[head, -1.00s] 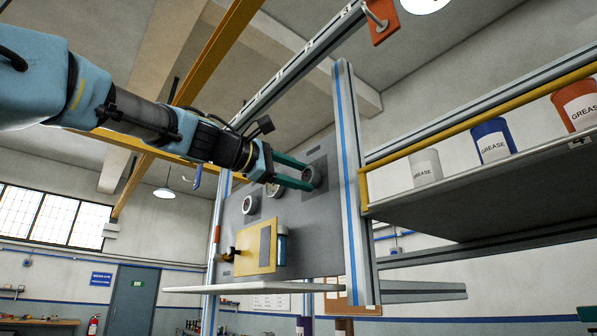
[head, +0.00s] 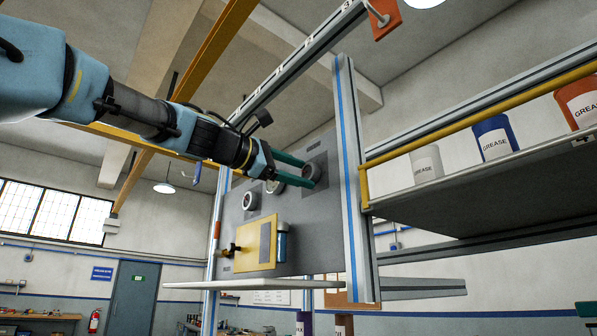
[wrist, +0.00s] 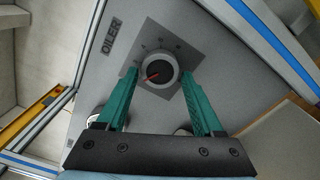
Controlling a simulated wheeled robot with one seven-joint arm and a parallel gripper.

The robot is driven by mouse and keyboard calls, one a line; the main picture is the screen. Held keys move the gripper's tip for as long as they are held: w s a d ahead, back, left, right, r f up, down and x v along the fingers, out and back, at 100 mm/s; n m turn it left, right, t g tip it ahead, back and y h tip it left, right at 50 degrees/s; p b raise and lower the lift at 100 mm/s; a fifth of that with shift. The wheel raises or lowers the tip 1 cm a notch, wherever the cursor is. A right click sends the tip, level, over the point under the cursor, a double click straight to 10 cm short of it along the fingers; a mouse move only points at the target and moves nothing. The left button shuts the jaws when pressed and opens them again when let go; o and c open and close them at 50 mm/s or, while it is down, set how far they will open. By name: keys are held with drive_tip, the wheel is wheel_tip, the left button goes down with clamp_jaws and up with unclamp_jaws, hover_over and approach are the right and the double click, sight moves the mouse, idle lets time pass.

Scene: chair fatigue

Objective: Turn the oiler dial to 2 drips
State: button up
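The oiler dial (wrist: 158,71) is a round dark knob with a light rim and a red pointer, on a dark square plate with tick marks. The pointer aims to the lower left in the wrist view. An "OILER" label (wrist: 112,37) sits to its upper left. The dial also shows on the grey panel in the head view (head: 311,171). My gripper (wrist: 160,78) is open, with its green fingers on either side of the dial. I cannot tell whether either finger touches it. In the head view my gripper (head: 306,171) reaches the dial from the left.
Other round dials (head: 249,201) sit left on the same panel. A yellow box (head: 254,247) with a blue cylinder is below. A blue-striped metal post (head: 351,180) stands close right of the oiler dial. Grease cans (head: 427,163) line a shelf at right.

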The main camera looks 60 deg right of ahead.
drive_tip(key=shift+o, duration=1.3)
drive_tip(key=b+v, duration=0.5)
drive_tip(key=v, duration=0.5)
drive_tip(key=shift+a, duration=0.4)
drive_tip(key=shift+w, duration=0.1)
